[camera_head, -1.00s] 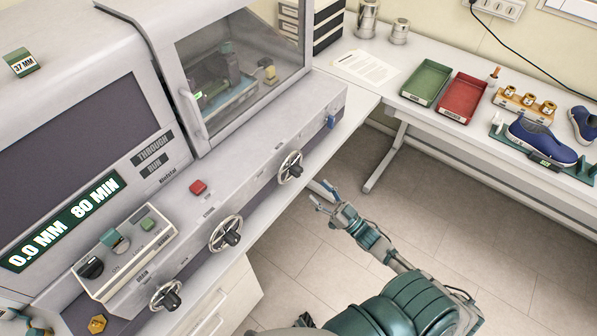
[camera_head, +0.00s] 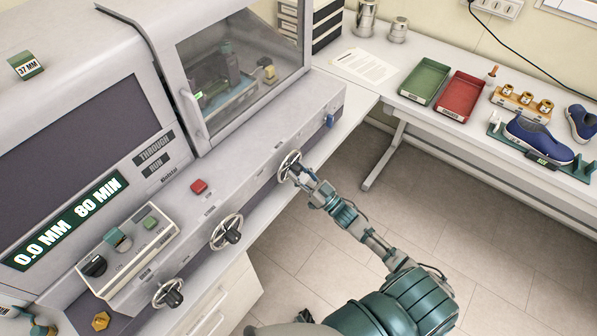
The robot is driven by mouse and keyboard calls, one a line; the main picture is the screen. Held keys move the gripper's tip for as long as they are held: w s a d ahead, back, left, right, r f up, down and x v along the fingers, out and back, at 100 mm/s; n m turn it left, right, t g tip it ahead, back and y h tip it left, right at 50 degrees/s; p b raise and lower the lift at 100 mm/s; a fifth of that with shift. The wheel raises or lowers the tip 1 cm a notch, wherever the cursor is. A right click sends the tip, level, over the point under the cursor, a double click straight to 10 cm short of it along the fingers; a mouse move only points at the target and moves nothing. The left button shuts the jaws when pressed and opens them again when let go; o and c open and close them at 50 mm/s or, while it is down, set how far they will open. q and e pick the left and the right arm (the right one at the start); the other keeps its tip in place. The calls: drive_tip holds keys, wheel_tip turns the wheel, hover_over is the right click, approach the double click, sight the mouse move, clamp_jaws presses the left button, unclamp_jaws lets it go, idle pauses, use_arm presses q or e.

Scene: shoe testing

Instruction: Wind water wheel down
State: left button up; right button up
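Three spoked metal handwheels stand along the front of the grey machine: a far one (camera_head: 290,165), a middle one (camera_head: 227,232) and a near one (camera_head: 168,294). Their labels are too small to read, so I cannot tell by name which is the water wheel. My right gripper (camera_head: 297,172) is at the far handwheel, its fingertips over the wheel's lower right part and hub. The fingers overlap the wheel, and I cannot tell whether they are closed on it.
The machine has a red button (camera_head: 199,187), a control box (camera_head: 125,250) and a display (camera_head: 68,225) reading 0.0 MM 80 MIN. A white side table holds a green tray (camera_head: 424,82), a red tray (camera_head: 461,97) and a blue shoe (camera_head: 540,140). Open floor lies between table and machine.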

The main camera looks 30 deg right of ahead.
drive_tip(key=shift+r, duration=0.1)
drive_tip(key=c, duration=0.3)
drive_tip(key=shift+n, duration=0.6)
drive_tip(key=n+y, duration=0.1)
drive_tip(key=n, duration=0.1)
drive_tip(key=n+g+y, duration=0.1)
drive_tip(key=n, duration=0.2)
drive_tip(key=shift+w+d+r+g+y+b, duration=0.2)
drive_tip(key=shift+g+y+b, duration=0.1)
drive_tip(key=shift+b, duration=0.1)
drive_tip(key=n+g+y, duration=0.1)
drive_tip(key=n, duration=0.2)
drive_tip(key=n+g+y, duration=0.1)
drive_tip(key=n, duration=0.2)
drive_tip(key=shift+d+n, duration=0.1)
drive_tip(key=shift+n, duration=0.2)
drive_tip(key=n+g, duration=0.1)
drive_tip(key=n, duration=0.2)
drive_tip(key=n+g+p, duration=0.1)
drive_tip(key=n+g, duration=0.1)
drive_tip(key=n, duration=0.1)
drive_tip(key=shift+r+y, duration=0.2)
drive_tip(key=shift+y, duration=0.1)
drive_tip(key=shift+f+n+g+h+p, duration=0.1)
drive_tip(key=shift+n+g+h+p, duration=0.45)
drive_tip(key=shift+n, duration=1.35)
drive_tip(key=shift+s, duration=0.1)
drive_tip(key=shift+f, duration=0.1)
